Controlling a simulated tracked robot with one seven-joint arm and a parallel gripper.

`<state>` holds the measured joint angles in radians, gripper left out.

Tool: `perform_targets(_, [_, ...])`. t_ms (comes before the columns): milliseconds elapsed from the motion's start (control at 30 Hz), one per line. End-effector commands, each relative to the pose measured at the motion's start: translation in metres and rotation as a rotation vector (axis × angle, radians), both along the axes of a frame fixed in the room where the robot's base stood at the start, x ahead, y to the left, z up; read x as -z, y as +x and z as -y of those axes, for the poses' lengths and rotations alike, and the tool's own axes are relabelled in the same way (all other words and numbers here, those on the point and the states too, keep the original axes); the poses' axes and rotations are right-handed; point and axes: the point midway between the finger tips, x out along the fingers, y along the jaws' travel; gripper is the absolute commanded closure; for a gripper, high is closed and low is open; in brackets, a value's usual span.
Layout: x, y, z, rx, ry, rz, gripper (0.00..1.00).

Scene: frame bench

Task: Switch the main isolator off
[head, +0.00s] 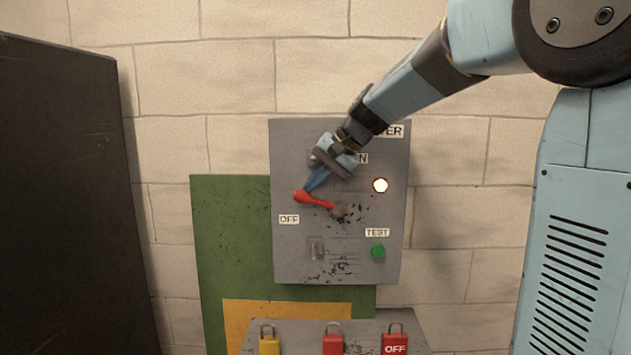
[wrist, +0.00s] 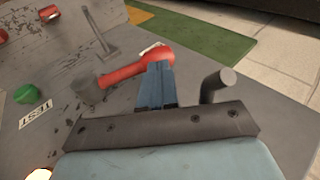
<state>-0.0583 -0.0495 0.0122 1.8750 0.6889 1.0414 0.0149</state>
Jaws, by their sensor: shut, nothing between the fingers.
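The main isolator is a red lever (head: 318,201) on a grey wall panel (head: 290,255). It runs left and slightly up from a dark pivot, with its free end above the "OFF" label (head: 289,219). The "ON" label (head: 361,158) is partly hidden behind my gripper. My gripper (head: 309,189) is shut and empty, its blue fingertips right at the upper side of the lever's free end. The wrist view shows the fingers (wrist: 157,82) against or just beside the red lever (wrist: 135,68); I cannot tell whether they touch.
A white lamp (head: 380,185) is lit on the panel. A green button (head: 377,251) is beside "TEST". A grey peg (wrist: 216,84) stands right of my fingers. A dark cabinet (head: 75,200) stands left.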

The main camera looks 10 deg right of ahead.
Motion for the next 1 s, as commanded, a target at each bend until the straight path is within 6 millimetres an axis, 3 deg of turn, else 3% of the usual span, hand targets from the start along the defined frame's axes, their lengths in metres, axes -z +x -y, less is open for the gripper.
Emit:
perform_targets(267, [-0.014,-0.002,0.006,0.0,0.0,0.003,1.0])
perform_targets(733, [-0.09,-0.024,0.047,0.001,0.0,0.003,1.0])
perform_targets(1000, [-0.115,-0.032,0.059,-0.002,0.0,0.0,1.0])
